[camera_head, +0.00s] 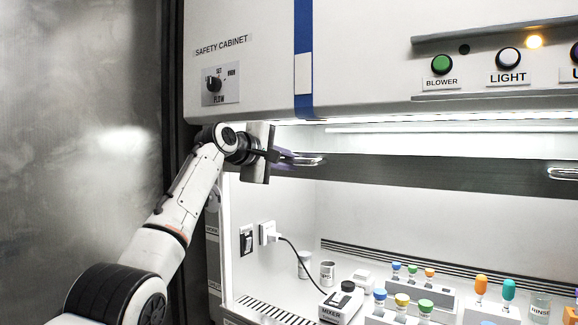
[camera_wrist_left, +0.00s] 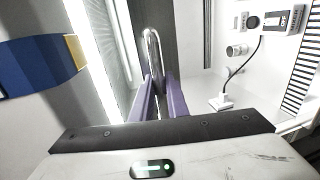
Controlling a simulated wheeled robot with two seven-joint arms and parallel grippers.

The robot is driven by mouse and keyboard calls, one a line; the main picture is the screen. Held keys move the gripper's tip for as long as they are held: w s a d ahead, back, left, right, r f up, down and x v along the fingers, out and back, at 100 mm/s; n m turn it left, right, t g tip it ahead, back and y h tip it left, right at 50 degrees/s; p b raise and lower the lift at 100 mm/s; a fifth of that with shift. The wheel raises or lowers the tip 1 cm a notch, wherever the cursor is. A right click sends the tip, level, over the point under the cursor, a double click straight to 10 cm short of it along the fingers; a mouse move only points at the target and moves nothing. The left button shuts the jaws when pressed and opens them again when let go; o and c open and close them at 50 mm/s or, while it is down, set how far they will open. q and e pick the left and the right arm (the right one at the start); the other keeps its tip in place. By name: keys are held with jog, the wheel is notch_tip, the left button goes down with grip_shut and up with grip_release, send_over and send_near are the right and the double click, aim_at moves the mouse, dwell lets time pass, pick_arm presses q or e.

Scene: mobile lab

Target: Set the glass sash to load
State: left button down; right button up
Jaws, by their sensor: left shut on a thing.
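The glass sash shows as a dark lower rail (camera_head: 430,175) across the safety cabinet's opening, with a bright strip above it. A metal handle (camera_head: 312,161) sits at the rail's left end, and a second handle (camera_head: 563,173) is at the right edge. My left gripper (camera_head: 290,158) reaches in from the left and is shut on the left handle. In the left wrist view, the purple fingers (camera_wrist_left: 162,98) lie on both sides of the handle loop (camera_wrist_left: 152,45). No load mark is readable. My right gripper is not in view.
A blue stripe with a white section (camera_head: 303,75) runs down the cabinet front. Inside stand a mixer (camera_head: 341,305) with a cord, racks with coloured caps (camera_head: 403,302) and a rinse beaker (camera_head: 540,308). The panel has a flow knob (camera_head: 213,84) and blower button (camera_head: 441,64).

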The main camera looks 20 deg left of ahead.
pick_arm(q)
jog(key=c, duration=1.7)
grip_release()
jog(key=shift+a, duration=0.15)
jog(key=shift+c, duration=0.2)
jog(key=shift+f, duration=0.1)
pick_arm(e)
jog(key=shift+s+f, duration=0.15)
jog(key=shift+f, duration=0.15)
